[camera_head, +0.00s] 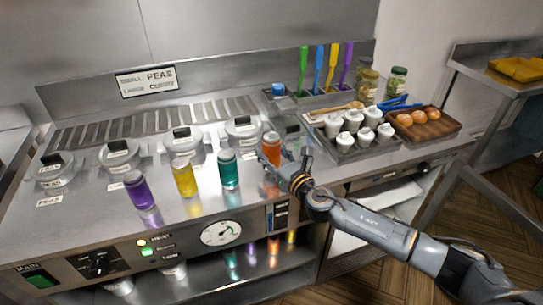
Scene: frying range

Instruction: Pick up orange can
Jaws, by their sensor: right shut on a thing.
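The orange can (271,145) stands upright at the right end of a row of coloured cans on the steel range top. My right gripper (271,161) is at the can's lower front and is shut on it. Its fingers hide part of the can's lower body. I cannot tell whether the can's base touches the surface. My left gripper does not show in the head view.
A teal can (229,170), a yellow can (184,178) and a purple can (138,190) stand to the left. Lidded pots (181,142) sit behind them.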

